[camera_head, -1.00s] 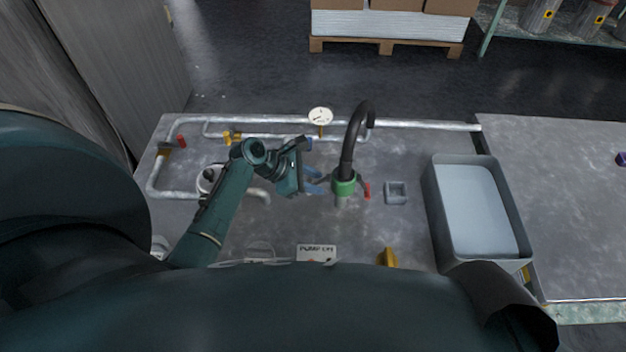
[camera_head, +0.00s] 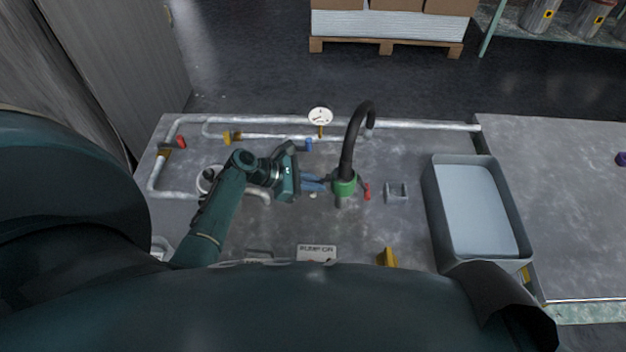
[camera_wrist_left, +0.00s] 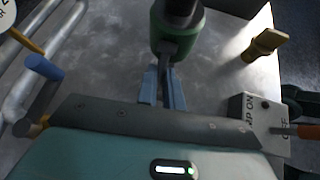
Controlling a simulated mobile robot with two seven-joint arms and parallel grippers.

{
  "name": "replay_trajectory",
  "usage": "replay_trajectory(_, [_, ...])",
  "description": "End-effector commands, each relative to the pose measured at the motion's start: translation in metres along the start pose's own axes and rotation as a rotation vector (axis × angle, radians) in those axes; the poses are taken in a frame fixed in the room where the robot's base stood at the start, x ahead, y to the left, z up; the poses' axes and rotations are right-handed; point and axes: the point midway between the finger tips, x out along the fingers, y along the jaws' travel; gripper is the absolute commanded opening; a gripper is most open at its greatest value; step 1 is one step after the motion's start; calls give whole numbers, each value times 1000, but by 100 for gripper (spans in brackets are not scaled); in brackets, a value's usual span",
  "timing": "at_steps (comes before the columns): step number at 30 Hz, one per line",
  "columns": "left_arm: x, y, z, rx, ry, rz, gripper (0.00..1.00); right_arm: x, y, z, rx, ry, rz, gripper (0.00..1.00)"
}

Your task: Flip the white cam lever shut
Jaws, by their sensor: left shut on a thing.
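A green coupling (camera_head: 345,185) sits at the foot of a black curved hose (camera_head: 350,140); it also shows in the left wrist view (camera_wrist_left: 163,38). A grey lever (camera_wrist_left: 170,52) juts from the coupling in the left wrist view; I cannot tell whether this is the white cam lever. A red lever (camera_head: 367,191) stands on the coupling's right side. My left gripper (camera_head: 326,184) is at the coupling's left side. Its blue fingers, also in the left wrist view (camera_wrist_left: 164,84), are shut on the grey lever. The lever's held end is partly hidden between them. My right gripper is out of view.
Pipes (camera_head: 270,122) with a gauge (camera_head: 320,116) and a blue handle (camera_head: 308,145) run behind. A PUMP ON sign (camera_head: 316,252) and a yellow handle (camera_head: 387,258) stand in front. A small grey bracket (camera_head: 396,192) and a grey tub (camera_head: 432,205) are to the right.

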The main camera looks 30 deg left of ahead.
Motion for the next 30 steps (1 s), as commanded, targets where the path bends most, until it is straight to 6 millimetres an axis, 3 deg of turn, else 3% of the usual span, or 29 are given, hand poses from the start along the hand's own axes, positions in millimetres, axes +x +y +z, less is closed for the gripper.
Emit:
replay_trajectory(6, [9,-2,-5,-35,-175,0,0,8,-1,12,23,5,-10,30])
replay_trajectory(17, [8,-2,-3,-40,-208,2,0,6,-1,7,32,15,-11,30])
replay_trajectory(18, [8,-2,-3,-41,-207,2,9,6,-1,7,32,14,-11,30])
replay_trajectory(25, [8,-2,-3,-40,-206,2,28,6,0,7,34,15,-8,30])
replay_trajectory(30, [8,-2,-3,-40,-206,2,30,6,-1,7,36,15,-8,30])
